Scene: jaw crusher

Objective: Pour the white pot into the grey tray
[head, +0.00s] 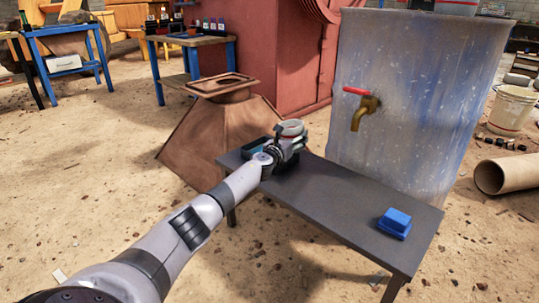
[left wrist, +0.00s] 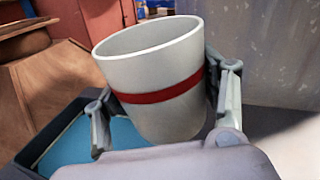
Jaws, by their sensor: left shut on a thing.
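The white pot (left wrist: 160,75) with a red band is held between the two fingers of my left gripper (left wrist: 163,105) in the left wrist view. It looks slightly tilted there, and its contents cannot be seen. In the head view the pot (head: 291,127) is small, at the end of my left arm over the far left end of the dark table. A tray with a dark grey rim and a blue inside (left wrist: 125,134) lies below and left of the pot, partly hidden by the gripper. The tray also shows in the head view (head: 257,146). My right gripper is not in view.
The dark table (head: 335,195) carries a blue block-like thing (head: 395,222) at its near right end. A large blue-grey barrel (head: 420,95) with a brass tap (head: 364,112) stands behind it. A rusty hopper (head: 215,130) stands to the left. The table's middle is clear.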

